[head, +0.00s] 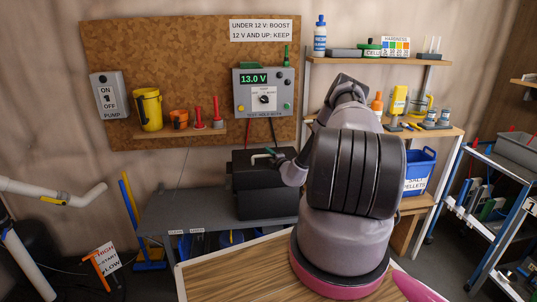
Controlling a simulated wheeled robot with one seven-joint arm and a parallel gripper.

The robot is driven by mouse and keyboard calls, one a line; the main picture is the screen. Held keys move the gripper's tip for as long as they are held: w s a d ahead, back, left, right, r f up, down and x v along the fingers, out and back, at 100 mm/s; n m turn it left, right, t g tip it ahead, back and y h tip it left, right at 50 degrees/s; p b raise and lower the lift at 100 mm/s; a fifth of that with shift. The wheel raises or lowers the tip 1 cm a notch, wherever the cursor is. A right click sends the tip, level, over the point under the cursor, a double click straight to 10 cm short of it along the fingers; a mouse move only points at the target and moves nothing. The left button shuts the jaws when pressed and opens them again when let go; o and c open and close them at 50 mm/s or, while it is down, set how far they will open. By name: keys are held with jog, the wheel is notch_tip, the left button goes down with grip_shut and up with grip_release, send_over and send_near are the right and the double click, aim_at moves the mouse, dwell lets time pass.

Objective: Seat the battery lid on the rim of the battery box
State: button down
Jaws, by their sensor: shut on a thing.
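The black battery box (264,200) stands on the grey bench behind my wooden top, left of my arm. The battery lid (243,157) shows as a dark slab at the top of the box, with a small green bar on it. My gripper (273,154) is at that green bar, and it is shut on the lid. My arm reaches over from the right and hides the box's right side. Lid and box are both black, so I cannot tell whether the lid rests flush on the rim or sits slightly above it.
The grey bench (180,212) has free room left of the box. Behind it, a corkboard (190,60) carries a meter (264,92) reading 13.0 V, with red and black leads hanging below. A small shelf holds yellow and orange cups. Shelves with bottles stand at right.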

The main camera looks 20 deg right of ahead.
jog(key=shift+f, duration=1.2)
dwell(0.7)
jog(key=c, duration=0.7)
grip_release()
jog(key=shift+s+f, duration=0.1)
jog(key=shift+f, duration=0.05)
jog(key=s, duration=1)
jog(key=shift+s+d, duration=0.25)
jog(key=shift+s, duration=0.05)
